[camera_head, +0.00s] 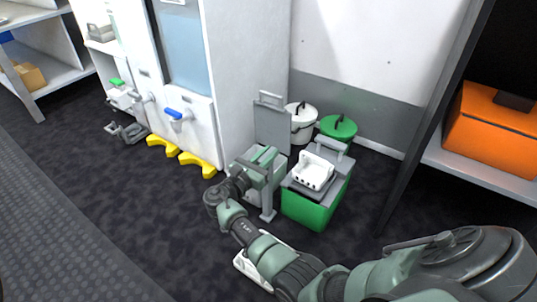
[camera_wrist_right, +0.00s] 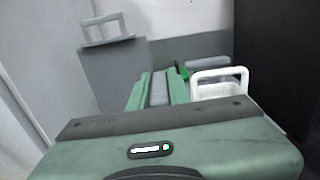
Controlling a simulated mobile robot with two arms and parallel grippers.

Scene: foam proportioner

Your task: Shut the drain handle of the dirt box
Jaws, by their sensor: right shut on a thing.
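A grey box (camera_head: 274,191) with its grey lid (camera_head: 272,128) standing open is on the floor beside the white cabinet. My right gripper (camera_head: 265,155) is over this box. In the right wrist view its two green fingers (camera_wrist_right: 160,90) are closed on a narrow grey part (camera_wrist_right: 159,88), in front of the raised lid (camera_wrist_right: 117,72). Whether this part is the drain handle I cannot tell. My wrist hides much of the box. A blue handle (camera_head: 174,114) sits on the front of the white cabinet. My left gripper is not in view.
A green box (camera_head: 312,210) with a white object (camera_head: 313,172) on top stands close to the right. White (camera_head: 301,126) and green (camera_head: 338,128) buckets stand behind. The white cabinet (camera_head: 243,75) is to the left, with yellow feet (camera_head: 198,161). The floor at left front is clear.

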